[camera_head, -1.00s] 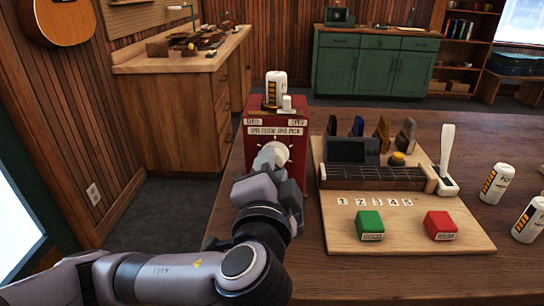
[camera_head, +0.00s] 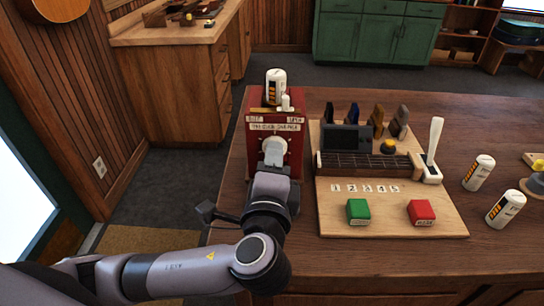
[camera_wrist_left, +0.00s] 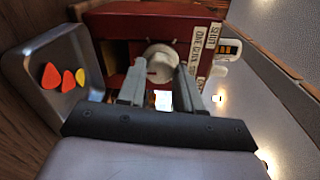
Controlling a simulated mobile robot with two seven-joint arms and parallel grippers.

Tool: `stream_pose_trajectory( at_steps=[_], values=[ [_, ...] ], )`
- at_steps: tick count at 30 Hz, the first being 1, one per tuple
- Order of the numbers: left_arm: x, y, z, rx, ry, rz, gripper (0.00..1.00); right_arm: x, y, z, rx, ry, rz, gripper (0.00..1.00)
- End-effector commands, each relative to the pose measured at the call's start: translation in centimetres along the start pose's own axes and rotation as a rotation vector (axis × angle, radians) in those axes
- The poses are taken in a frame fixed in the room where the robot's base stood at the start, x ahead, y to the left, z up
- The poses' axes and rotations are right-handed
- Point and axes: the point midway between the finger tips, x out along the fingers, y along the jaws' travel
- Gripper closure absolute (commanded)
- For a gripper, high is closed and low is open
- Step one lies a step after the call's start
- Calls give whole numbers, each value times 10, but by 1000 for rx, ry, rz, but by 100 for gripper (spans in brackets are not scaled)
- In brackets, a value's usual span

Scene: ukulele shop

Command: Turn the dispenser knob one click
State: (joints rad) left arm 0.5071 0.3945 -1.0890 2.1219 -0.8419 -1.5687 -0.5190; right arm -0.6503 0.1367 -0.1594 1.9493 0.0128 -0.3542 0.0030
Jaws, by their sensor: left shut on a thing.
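The red pick dispenser (camera_head: 292,150) stands at the left of the table, with lettered labels across its front. Its round white knob (camera_wrist_left: 160,62) shows in the left wrist view with a dark mark on its face. A metal tray (camera_wrist_left: 45,112) with two orange picks and a yellow one lies beside the dispenser.
A white bottle (camera_head: 276,84) stands on the dispenser. To its right is a wooden board (camera_head: 400,224) with a dark screen (camera_head: 346,138), a green block (camera_head: 358,211), a red block (camera_head: 421,212) and a white lever (camera_head: 433,147). White cans (camera_head: 479,172) stand further right.

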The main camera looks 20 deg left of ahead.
Motion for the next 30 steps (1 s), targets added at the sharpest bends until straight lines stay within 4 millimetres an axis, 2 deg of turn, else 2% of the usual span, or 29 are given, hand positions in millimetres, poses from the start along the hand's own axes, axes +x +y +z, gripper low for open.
stream_pose_trajectory(
  at_steps=[13, 14, 15, 16, 25, 30],
  values=[
    [1, -1, 1, 8, -4, -3, 96, 0, 0, -1, -3, 0, -1, 57],
    [1, -1, 1, 7, -4, -3, 56, 0, 0, -1, -3, 0, -1, 57],
    [1, -1, 1, 7, -3, -3, 43, 0, 0, -1, -3, 0, -1, 57],
    [1, -1, 1, 7, -3, -3, 40, 0, 0, -1, -3, 0, -1, 57],
    [-2, 0, 0, 7, -1, -1, 40, 0, 0, 0, -3, 1, 0, 57],
    [-22, 2, -1, 4, 2, 2, 40, 3, 1, 3, -4, 1, 0, 57]
  ],
)
